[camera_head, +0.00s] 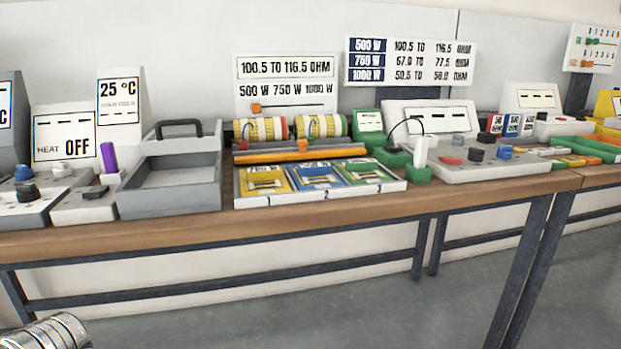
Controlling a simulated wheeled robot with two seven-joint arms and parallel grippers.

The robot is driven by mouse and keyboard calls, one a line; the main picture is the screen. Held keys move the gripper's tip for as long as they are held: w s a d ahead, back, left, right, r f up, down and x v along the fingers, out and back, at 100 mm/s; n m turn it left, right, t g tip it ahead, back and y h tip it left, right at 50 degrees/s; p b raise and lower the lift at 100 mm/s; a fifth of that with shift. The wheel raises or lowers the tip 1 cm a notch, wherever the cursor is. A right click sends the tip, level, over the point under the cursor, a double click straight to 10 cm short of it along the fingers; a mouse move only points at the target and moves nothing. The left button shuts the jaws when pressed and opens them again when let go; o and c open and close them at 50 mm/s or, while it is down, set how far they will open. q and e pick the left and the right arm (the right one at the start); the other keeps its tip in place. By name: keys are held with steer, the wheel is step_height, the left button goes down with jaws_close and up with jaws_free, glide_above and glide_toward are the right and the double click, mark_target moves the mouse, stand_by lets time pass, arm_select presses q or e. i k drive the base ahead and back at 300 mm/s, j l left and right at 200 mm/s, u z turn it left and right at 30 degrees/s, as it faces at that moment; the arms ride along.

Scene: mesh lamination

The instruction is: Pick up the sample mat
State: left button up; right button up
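Three flat mats lie side by side in a white numbered tray (318,197) on the bench, in the middle of the head view. The left one is a yellow mat (264,181), the middle one is a blue mat (315,175), and the right one is a green mat (367,171). Each has a pale patterned centre. I cannot tell which of them is the sample mat. Neither of my gripper's fingers shows in this view, and no gripper is at the mats.
Behind the mats are an orange bar (300,151) and two striped rolls (260,130). A grey open tray (180,177) with a black handle stands left of them. A control panel (470,160) with knobs stands right. The wooden bench edge (250,222) in front is clear.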

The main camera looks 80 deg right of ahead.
mark_target(316, 176)
steer(key=k+z, duration=0.1)
steer(key=z, duration=2.75)
